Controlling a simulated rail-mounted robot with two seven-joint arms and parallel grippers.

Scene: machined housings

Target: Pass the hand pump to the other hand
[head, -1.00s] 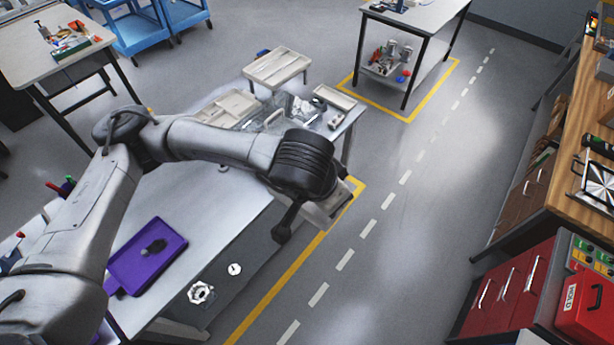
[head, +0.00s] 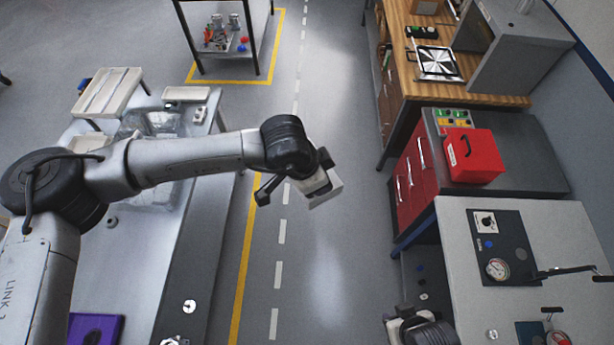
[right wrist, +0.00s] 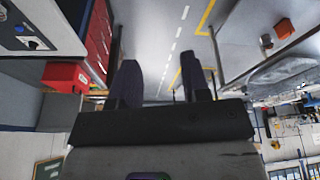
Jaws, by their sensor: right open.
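I cannot pick out the hand pump for certain. A black plate with a round gauge (head: 497,268) and a long black lever (head: 568,272) lies on the grey table at the right. My left gripper (head: 325,192) is over the aisle at the end of the outstretched arm. Its fingers are too unclear to tell whether they are open or hold anything. My right gripper (head: 400,320) is low in the head view, left of the gauge table. In the right wrist view its two dark fingers (right wrist: 160,85) stand apart with nothing between them.
A red box (head: 472,157) sits on the cabinet right of the aisle, also visible in the right wrist view (right wrist: 65,76). A metal bench (head: 205,235) with trays stands at left. A purple tray (head: 90,325) is at its near end. The aisle between is clear.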

